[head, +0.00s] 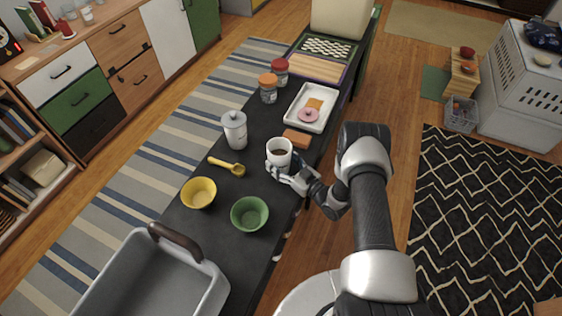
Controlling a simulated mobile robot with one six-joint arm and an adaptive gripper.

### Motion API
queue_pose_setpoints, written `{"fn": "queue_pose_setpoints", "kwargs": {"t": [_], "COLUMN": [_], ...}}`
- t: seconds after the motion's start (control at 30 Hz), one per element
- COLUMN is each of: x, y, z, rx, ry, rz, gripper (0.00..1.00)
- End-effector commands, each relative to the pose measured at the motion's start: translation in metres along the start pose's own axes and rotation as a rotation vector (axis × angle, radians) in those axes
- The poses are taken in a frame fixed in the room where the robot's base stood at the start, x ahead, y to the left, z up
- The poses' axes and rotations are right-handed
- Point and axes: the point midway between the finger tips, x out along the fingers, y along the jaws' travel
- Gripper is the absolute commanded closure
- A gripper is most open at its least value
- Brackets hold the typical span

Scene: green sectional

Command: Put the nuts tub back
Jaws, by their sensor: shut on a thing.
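A white open tub (280,150) with something brown inside is at the middle of the dark counter in the head view. I take it as the nuts tub, though no label is readable. My gripper (279,171) is shut on its lower near side, and the tub stands upright. I cannot tell whether its base touches the counter, as the gripper covers part of it.
A brown block (297,138) and a white tray (303,111) lie behind the tub. A white canister (235,131), yellow scoop (232,167), yellow bowl (198,194) and green bowl (250,215) surround it. Lidded jars (268,91) stand farther back. A grey bin (160,280) is in front.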

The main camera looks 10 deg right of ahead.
Motion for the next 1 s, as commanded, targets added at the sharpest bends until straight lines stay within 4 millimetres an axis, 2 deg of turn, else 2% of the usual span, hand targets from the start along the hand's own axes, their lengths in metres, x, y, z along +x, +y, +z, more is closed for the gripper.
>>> {"fn": "queue_pose_setpoints", "kwargs": {"t": [0.17, 0.2, 0.47, 0.9, 1.0], "x": [0.0, 0.0, 0.0, 0.0, -0.013], "y": [0.0, 0.0, 0.0, 0.0, 0.001], "z": [0.004, 0.004, 0.003, -0.001, -0.001], "rx": [0.0, 0.001, 0.0, 0.0, 0.002], "ry": [0.001, -0.001, -0.001, -0.001, -0.003], "rz": [0.0, 0.0, 0.0, 0.0, 0.003], "gripper": [0.7, 0.34, 0.16, 0.15, 0.15]}}
